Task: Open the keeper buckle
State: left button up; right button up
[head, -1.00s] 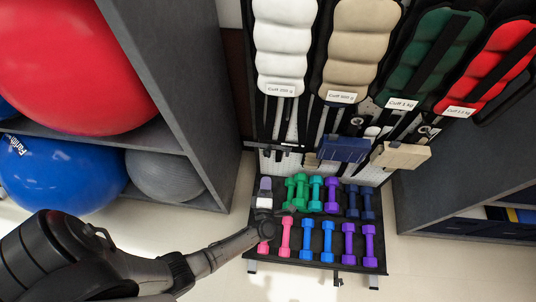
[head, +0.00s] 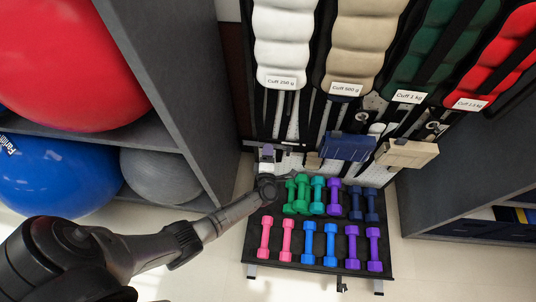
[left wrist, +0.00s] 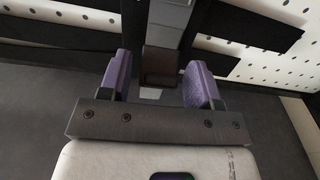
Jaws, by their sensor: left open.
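My left gripper (head: 267,153) is at the lower left of the cuff rack, in front of the perforated panel. In the left wrist view its two purple fingers (left wrist: 158,82) stand apart with nothing gripped. A dark brown block (left wrist: 160,63) on a grey strap (left wrist: 168,22) shows beyond and between the fingertips, apart from them. It may be the keeper buckle, but I cannot tell for sure. In the head view my gripper sits below the straps of the white cuff (head: 287,45), and no buckle is clear there. My right gripper is not in view.
A tray of dumbbells (head: 317,251) lies below the gripper. A blue block (head: 348,147) and a beige block (head: 407,153) project from the rack on the right. A grey shelf (head: 185,85) with large balls stands at left, another dark cabinet (head: 460,170) at right.

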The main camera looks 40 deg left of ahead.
pick_arm(q)
jog(key=shift+c, duration=0.3)
jog(key=c, duration=0.7)
jog(key=n+g+y, duration=0.1)
jog(key=n+g+y+b, duration=0.1)
jog(key=g, duration=0.1)
jog(key=d+n+g+y+b, duration=0.1)
jog(key=y, duration=0.1)
jog(key=shift+w+n, duration=0.35)
jog(key=shift+n, duration=0.05)
jog(key=o, duration=0.8)
jog(key=shift+c, duration=0.2)
